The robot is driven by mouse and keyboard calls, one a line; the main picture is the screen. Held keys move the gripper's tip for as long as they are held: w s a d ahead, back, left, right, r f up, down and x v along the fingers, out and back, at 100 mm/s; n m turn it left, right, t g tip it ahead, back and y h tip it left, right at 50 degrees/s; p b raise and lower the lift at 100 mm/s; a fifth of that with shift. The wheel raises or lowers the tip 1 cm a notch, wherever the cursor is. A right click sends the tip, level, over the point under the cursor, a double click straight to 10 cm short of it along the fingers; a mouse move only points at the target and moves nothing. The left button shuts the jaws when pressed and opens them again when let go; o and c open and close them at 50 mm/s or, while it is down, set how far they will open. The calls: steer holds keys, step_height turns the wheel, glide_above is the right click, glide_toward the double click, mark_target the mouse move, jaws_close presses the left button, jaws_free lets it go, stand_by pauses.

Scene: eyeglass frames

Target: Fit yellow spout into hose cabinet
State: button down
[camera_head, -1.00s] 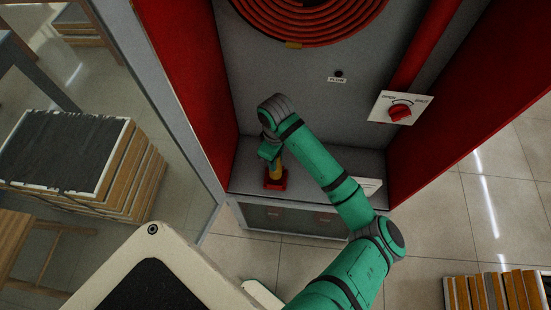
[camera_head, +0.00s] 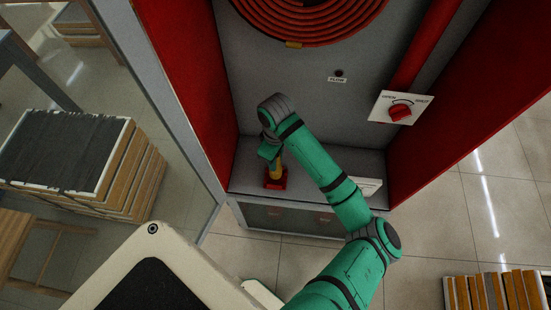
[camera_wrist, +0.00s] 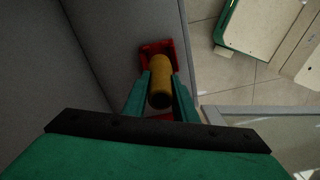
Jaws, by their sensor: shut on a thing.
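The yellow spout (camera_wrist: 160,83) stands between the two fingers of my gripper (camera_wrist: 159,98) in the wrist view. My gripper is shut on it. In the head view the spout (camera_head: 275,172) shows below my gripper (camera_head: 270,153), with its lower end at a small red holder (camera_head: 275,183) on the cabinet's floor. I cannot tell whether the spout is fully seated in the holder. The red holder (camera_wrist: 151,49) also shows around the spout in the wrist view. The hose cabinet (camera_head: 300,110) is grey inside with red side walls.
A coiled red hose (camera_head: 305,25) hangs on the cabinet's back wall. A white panel with a red knob (camera_head: 400,112) is at the right. The cabinet floor beside the holder is mostly clear, with a white label plate (camera_head: 368,187) at the right. Stacked boards (camera_head: 80,160) stand at the left outside.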

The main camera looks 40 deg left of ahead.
steer(key=shift+f, duration=1.8)
stand_by(0.9)
steer(key=c, duration=1.4)
jaws_free()
steer(key=shift+o, duration=0.2)
steer(key=shift+r, duration=0.1)
steer(key=shift+w+r, duration=0.15)
steer(key=shift+r, duration=3.25)
